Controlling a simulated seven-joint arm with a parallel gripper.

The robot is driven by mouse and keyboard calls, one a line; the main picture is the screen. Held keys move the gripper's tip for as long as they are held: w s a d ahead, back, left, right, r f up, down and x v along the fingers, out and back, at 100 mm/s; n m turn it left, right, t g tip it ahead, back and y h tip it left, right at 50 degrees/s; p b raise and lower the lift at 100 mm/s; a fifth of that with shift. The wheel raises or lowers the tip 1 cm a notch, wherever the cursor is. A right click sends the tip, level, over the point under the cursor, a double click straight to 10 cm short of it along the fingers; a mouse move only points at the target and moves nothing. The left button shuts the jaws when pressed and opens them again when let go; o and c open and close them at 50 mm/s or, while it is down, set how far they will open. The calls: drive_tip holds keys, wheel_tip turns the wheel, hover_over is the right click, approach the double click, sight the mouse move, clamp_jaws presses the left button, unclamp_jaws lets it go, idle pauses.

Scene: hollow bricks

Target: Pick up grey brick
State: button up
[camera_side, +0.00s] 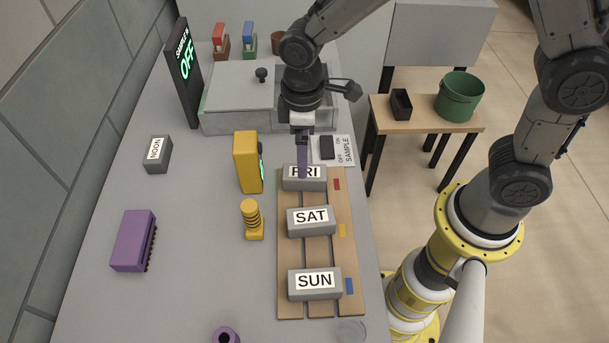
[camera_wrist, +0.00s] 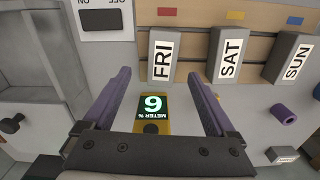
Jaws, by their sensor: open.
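Grey bricks labelled FRI (camera_side: 315,184), SAT (camera_side: 311,222) and SUN (camera_side: 314,284) lie in a row on a wooden slatted board (camera_side: 290,253). In the wrist view, the FRI brick (camera_wrist: 162,58) shows ahead between the two spread fingers (camera_wrist: 160,76). I cannot tell the exact height of the fingertips above it. SAT (camera_wrist: 231,55) and SUN (camera_wrist: 289,60) are to its right.
A yellow meter (camera_side: 248,162) stands close left of the FRI brick; its display (camera_wrist: 152,106) reads 6 or 9. A grey box (camera_side: 240,118) and switch panel (camera_side: 331,150) are behind.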

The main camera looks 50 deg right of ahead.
drive_tip(key=shift+s+f, duration=0.2)
drive_tip(key=shift+f, duration=3.35)
drive_tip(key=shift+r, duration=0.1)
clamp_jaws()
